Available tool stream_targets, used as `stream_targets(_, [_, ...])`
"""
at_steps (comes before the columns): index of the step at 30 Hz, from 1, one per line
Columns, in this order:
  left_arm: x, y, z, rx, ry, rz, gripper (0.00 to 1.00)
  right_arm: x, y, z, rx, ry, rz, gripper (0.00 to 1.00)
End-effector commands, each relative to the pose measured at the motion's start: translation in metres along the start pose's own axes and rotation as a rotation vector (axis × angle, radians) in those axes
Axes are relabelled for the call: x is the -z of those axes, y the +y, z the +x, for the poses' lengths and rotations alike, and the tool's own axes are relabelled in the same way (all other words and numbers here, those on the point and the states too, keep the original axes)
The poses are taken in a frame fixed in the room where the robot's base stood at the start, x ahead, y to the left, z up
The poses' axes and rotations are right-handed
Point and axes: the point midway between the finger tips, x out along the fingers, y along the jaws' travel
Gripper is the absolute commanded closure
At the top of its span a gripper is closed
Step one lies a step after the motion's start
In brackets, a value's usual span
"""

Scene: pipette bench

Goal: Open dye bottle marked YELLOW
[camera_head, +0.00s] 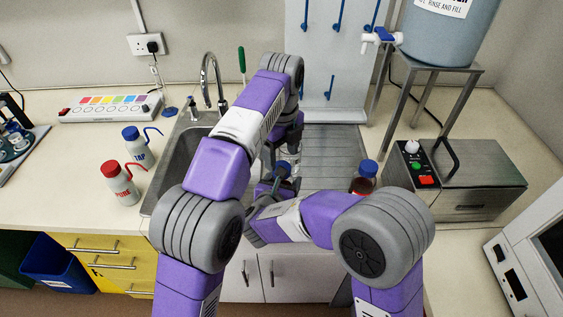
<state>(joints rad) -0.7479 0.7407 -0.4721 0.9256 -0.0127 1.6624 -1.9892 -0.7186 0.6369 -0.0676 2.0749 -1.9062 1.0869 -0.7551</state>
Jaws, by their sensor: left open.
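A small bottle with a blue cap and dark red-brown contents (364,179) stands at the right side of the sink's drainboard, partly behind my right arm. No label marked YELLOW can be read on it from here. My left gripper (287,158) is open over the sink area, its arm reaching up and bending back down. My right arm crosses to the left in front of the sink, and its gripper (275,186) is close below the left one, largely hidden among dark parts. Whether either gripper touches a bottle cannot be told.
A red-capped wash bottle (121,186) and a blue-capped one marked TAP (137,148) stand left of the sink. A multicoloured panel (108,110) lies behind them. A metal box with knobs (465,178) and a large tank (450,35) on a stand are at right.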

Motion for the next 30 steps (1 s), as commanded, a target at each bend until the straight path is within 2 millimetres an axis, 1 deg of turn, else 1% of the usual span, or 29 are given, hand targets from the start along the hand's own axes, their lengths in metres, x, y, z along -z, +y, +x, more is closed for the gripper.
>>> stream_targets(1, [0.001,0.001,0.007,-0.003,0.001,0.001,0.31,0.000,0.000,0.000,0.000,-0.001,0.000,1.00])
stream_targets(6, [0.001,0.000,0.028,-0.003,0.000,0.000,0.31,0.000,0.000,0.000,0.000,-0.001,0.000,1.00])
stream_targets(9, [0.000,0.000,0.037,-0.002,0.000,0.000,0.31,0.000,0.000,0.000,0.000,-0.001,0.000,1.00])
stream_targets(14, [0.000,0.000,0.043,0.000,0.000,0.001,0.31,0.000,0.000,0.000,0.000,-0.001,0.000,1.00])
stream_targets(21, [0.000,0.000,0.044,0.000,-0.001,0.000,0.31,0.000,0.000,0.000,0.000,-0.001,0.000,1.00])
stream_targets(23, [0.000,0.000,0.043,0.000,-0.001,0.000,0.39,0.000,0.000,0.000,0.000,-0.001,0.000,1.00])
stream_targets(30, [0.000,0.000,0.043,0.000,-0.001,0.000,0.75,0.000,0.000,0.000,0.000,-0.001,0.000,1.00])
